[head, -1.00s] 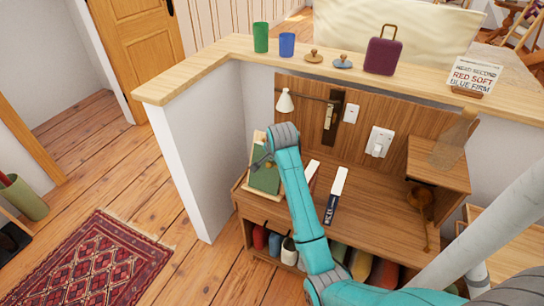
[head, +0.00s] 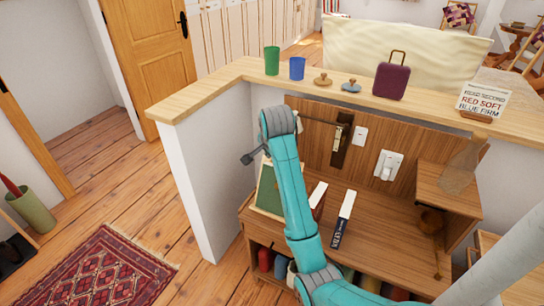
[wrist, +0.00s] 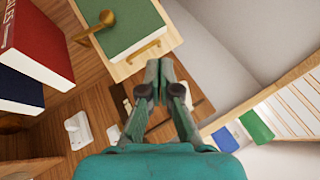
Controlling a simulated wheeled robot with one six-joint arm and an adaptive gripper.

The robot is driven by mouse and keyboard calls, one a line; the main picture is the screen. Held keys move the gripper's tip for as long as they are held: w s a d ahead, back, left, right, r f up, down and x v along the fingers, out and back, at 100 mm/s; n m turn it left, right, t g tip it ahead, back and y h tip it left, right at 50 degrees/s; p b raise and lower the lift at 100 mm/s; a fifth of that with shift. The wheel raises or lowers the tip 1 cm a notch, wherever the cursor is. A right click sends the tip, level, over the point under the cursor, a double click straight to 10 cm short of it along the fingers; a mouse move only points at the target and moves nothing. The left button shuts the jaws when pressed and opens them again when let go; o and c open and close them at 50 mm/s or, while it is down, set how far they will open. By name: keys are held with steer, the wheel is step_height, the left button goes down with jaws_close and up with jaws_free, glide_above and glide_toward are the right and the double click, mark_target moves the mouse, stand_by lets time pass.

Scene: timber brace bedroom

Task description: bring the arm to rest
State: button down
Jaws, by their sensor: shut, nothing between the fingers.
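My arm, in teal, reaches up from the bottom of the head view. My gripper (head: 252,157) shows at its end, in front of the white side of the partition and above the desk's left part. In the wrist view my gripper (wrist: 165,68) has its fingers together, with nothing between them. In the head view that green-topped box (head: 270,195) is partly hidden behind my arm. The wall lamp's head is hidden behind my wrist.
The wooden ledge (head: 215,88) carries a green cup (head: 272,60), a blue cup (head: 297,68), two stamp-like knobs, a purple case (head: 391,80) and a sign (head: 483,99). Books (head: 343,220) stand on the desk (head: 375,240).

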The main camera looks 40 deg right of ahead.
stand_by(0.6)
steer(key=s+a+f+n+t, duration=0.1)
steer(key=s+a+f+n, duration=0.2)
steer(key=a+f, duration=0.4)
steer(key=s+a+f+n+t, duration=0.1)
steer(key=s+a+f+n, duration=0.2)
steer(key=f, duration=0.6)
steer(key=s+a+f+n+t+y, duration=0.1)
steer(key=s+a+f+n, duration=0.15)
steer(key=s+a, duration=0.3)
steer(key=s+a+f+n+t, duration=0.1)
steer(key=s+a+f+t, duration=0.1)
steer(key=s+a+f, duration=0.4)
steer(key=s+a+r+n+t+y, duration=0.1)
steer(key=s+a+r+n, duration=0.15)
steer(key=s, duration=0.55)
steer(key=s+a+r+n+t, duration=0.1)
steer(key=s+a+n, duration=0.1)
steer(key=s+a, duration=0.35)
steer(key=s+a+r+n+t+y, duration=0.1)
steer(key=s+r+n, duration=0.3)
steer(key=s+r, duration=0.7)
steer(key=s+t+y, duration=0.1)
steer(key=s, duration=0.3)
steer(key=shift+s+a+r, duration=0.3)
steer(key=shift+s+r, duration=0.05)
steer(key=shift+s, duration=0.05)
